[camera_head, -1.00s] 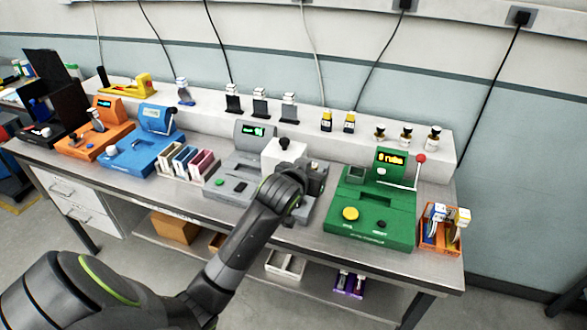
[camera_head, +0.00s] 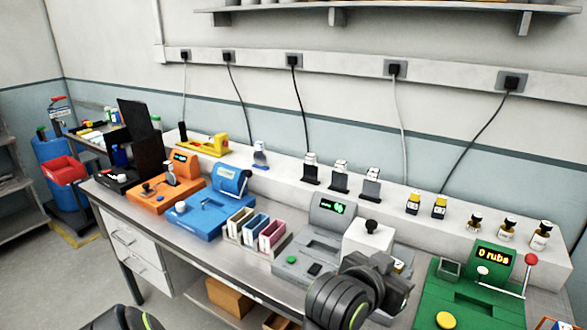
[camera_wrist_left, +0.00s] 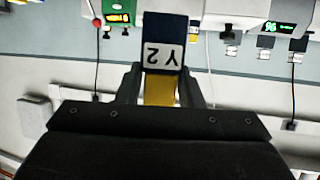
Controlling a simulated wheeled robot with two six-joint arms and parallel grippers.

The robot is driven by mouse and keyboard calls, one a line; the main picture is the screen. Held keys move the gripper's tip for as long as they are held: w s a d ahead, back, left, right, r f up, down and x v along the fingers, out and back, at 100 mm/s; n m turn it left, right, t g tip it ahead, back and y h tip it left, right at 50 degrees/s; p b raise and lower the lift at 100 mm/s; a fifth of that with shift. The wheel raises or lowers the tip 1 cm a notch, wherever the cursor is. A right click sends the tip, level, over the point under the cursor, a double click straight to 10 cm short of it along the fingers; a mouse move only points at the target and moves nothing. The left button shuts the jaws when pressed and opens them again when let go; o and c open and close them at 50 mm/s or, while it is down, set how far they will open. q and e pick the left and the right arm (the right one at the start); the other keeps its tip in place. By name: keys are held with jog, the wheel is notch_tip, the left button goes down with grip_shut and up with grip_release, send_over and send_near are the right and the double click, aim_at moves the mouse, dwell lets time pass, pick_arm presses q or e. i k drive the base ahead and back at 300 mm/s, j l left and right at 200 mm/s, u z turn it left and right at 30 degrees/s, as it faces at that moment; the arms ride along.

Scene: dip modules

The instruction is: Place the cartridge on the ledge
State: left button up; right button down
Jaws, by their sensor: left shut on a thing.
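My left gripper (camera_head: 385,272) is over the right part of the grey machine at the front right, mostly hidden behind its own wrist. In the left wrist view its fingers (camera_wrist_left: 160,88) are shut on a cartridge (camera_wrist_left: 164,45) with a dark blue end, a white label reading "Y2" upside down and a yellow part between the fingers. The ledge (camera_head: 285,172) is the long white raised step along the back of the bench. My right gripper is not in view.
On the ledge stand a blue-grey item (camera_head: 261,155), several dark holders with white tops (camera_head: 340,178), two yellow-black pieces (camera_head: 440,207) and small bottles (camera_head: 507,231). Below are the grey machine (camera_head: 325,240), the green machine (camera_head: 465,300) and a three-slot rack (camera_head: 257,228). Bare ledge shows between groups.

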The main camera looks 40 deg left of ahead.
aim_at(292, 174)
jog(key=j, duration=0.75)
jog(key=i+j, duration=0.15)
jog(key=j, duration=1.35)
jog(key=i+j, duration=0.5)
jog(key=i+z, duration=0.05)
jog(key=i, duration=0.05)
